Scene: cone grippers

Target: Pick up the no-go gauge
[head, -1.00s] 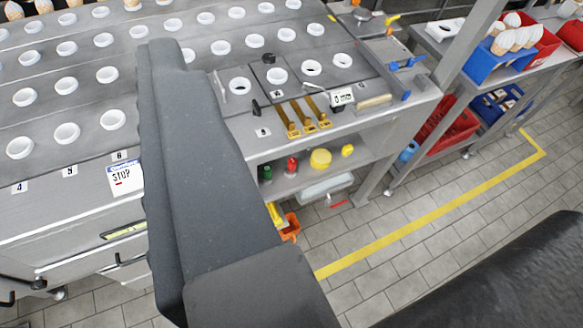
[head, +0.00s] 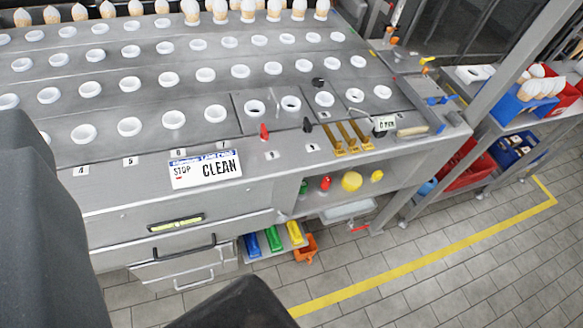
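No label in view marks the no-go gauge, and I cannot tell which piece it is. On the bench top lie several brass-coloured bars (head: 347,137) next to a small display (head: 385,123). Dark parts of my own arm fill the left edge and bottom. No gripper fingertips can be made out.
The grey bench top (head: 110,177) carries rows of white rings. A STOP/CLEAN sign (head: 206,169) sits at its front edge. Blue, green and yellow bins (head: 272,239) and an orange bin (head: 306,248) are below. Tiled floor with a yellow line (head: 420,262) is clear at right.

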